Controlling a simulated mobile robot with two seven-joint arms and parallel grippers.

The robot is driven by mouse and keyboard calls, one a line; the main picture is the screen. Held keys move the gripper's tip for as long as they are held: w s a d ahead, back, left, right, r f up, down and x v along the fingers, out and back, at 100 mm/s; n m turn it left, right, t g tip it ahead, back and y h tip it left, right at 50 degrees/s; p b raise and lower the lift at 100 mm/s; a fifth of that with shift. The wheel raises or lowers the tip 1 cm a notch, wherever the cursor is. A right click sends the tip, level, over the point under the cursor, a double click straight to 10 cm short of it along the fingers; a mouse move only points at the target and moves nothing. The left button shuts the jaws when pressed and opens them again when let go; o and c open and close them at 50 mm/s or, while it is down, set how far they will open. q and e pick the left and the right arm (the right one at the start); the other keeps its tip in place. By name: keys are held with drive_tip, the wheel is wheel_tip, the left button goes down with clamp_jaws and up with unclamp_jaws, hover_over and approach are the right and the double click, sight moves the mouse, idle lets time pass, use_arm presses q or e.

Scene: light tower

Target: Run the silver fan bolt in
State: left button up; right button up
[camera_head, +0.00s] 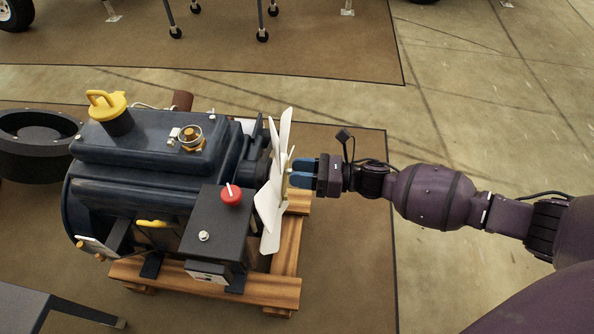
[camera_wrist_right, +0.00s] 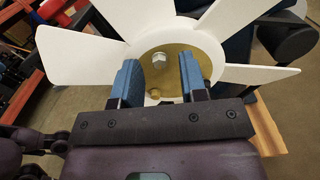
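The silver fan bolt (camera_wrist_right: 159,57) is a hex head on the brass-coloured hub plate (camera_wrist_right: 190,57) of the white fan. The white fan (camera_head: 269,205) stands at the right end of the dark blue engine (camera_head: 140,155) in the head view. My right gripper (camera_head: 300,172) reaches the fan from the right, its blue fingers close to the hub. In the right wrist view my right gripper (camera_wrist_right: 159,68) has its fingers apart, with the silver bolt in line with the gap and nothing gripped. The fan hides the bolt in the head view. My left gripper is not in view.
A brass-coloured bolt (camera_wrist_right: 155,93) sits lower on the hub, also between the fingers in the wrist view. A grey box with a red knob (camera_head: 231,194) stands in front of the engine. The engine rests on a wooden pallet (camera_head: 262,291). Floor right of the pallet is clear.

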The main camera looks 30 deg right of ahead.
drive_tip(key=shift+w+a, duration=0.2)
drive_tip(key=shift+a, duration=0.1)
clamp_jaws()
drive_tip(key=shift+r+m, duration=0.1)
drive_tip(key=shift+m, duration=0.2)
